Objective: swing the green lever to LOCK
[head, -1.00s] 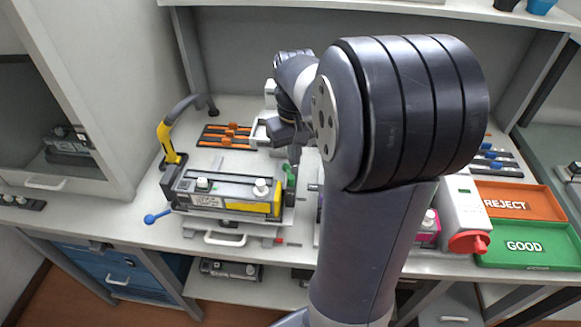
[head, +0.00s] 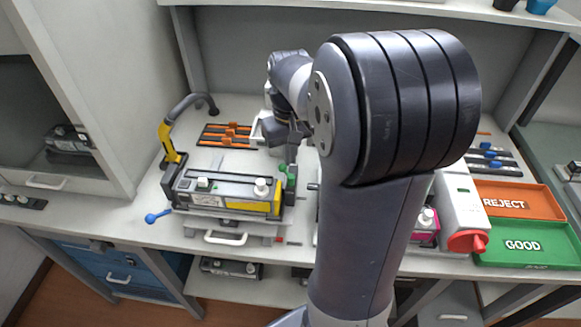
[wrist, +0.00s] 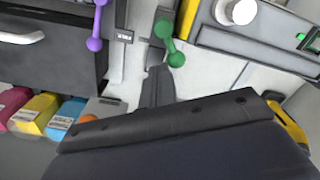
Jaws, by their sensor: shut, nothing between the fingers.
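The green lever (head: 289,180) stands at the right end of the black cartridge with the yellow label (head: 245,206). In the wrist view the green lever (wrist: 168,40) shows as a bar with rounded knobs, beside a light plate. My gripper (head: 291,158) is shut and empty, pointing down just behind the lever in the head view. In the wrist view its closed fingertips (wrist: 158,72) are close to the lever's lower knob; I cannot tell whether they touch. No LOCK mark is readable.
A purple lever (wrist: 96,28) lies left of the green one in the wrist view. A blue lever (head: 157,216) sticks out at the fixture's left. A yellow and black curved handle (head: 170,140) rises behind it. Orange REJECT (head: 545,190) and green GOOD (head: 570,245) trays are at right.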

